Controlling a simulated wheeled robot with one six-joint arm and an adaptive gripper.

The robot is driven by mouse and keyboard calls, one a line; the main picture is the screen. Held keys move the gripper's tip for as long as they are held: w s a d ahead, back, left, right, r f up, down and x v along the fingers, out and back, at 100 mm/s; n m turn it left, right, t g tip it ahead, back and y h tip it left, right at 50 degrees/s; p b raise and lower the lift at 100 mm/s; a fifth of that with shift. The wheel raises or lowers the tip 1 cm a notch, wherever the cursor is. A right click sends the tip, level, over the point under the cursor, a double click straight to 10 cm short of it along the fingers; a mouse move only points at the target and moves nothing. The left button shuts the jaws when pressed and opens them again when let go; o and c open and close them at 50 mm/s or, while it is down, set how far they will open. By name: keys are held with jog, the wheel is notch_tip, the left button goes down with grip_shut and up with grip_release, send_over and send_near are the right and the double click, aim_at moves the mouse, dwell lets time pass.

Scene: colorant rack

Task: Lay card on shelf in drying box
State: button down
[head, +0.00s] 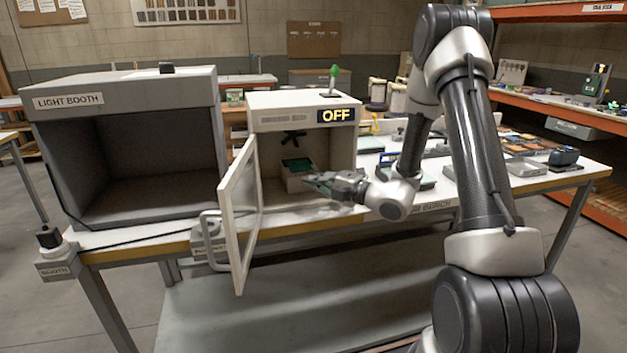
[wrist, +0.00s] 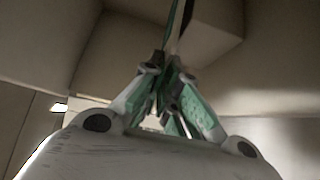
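The drying box (head: 265,113) stands on the bench with its glass door (head: 239,215) swung open and an OFF sign on its front. Inside is a pale block-like shelf (head: 299,184), also in the wrist view (wrist: 212,32). The dark green card (head: 297,164) shows at the top of the shelf; in the wrist view it is a thin edge (wrist: 178,22) between the fingertips. My gripper (head: 312,179) reaches into the box's opening and is shut on the card. Whether the card touches the shelf is not clear.
The light booth (head: 125,92) stands open and empty to the left. The open door juts forward past the bench edge, left of my arm. A dark fan-like part (head: 293,135) hangs above the shelf. Trays and devices (head: 525,165) crowd the bench at right.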

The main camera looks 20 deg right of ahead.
jog(key=shift+f, duration=0.45)
dwell(0.5)
jog(key=c, duration=1.2)
grip_release()
jog(key=shift+o, duration=0.2)
jog(key=shift+s, duration=0.1)
jog(key=s, duration=0.9)
jog(key=shift+w, duration=0.1)
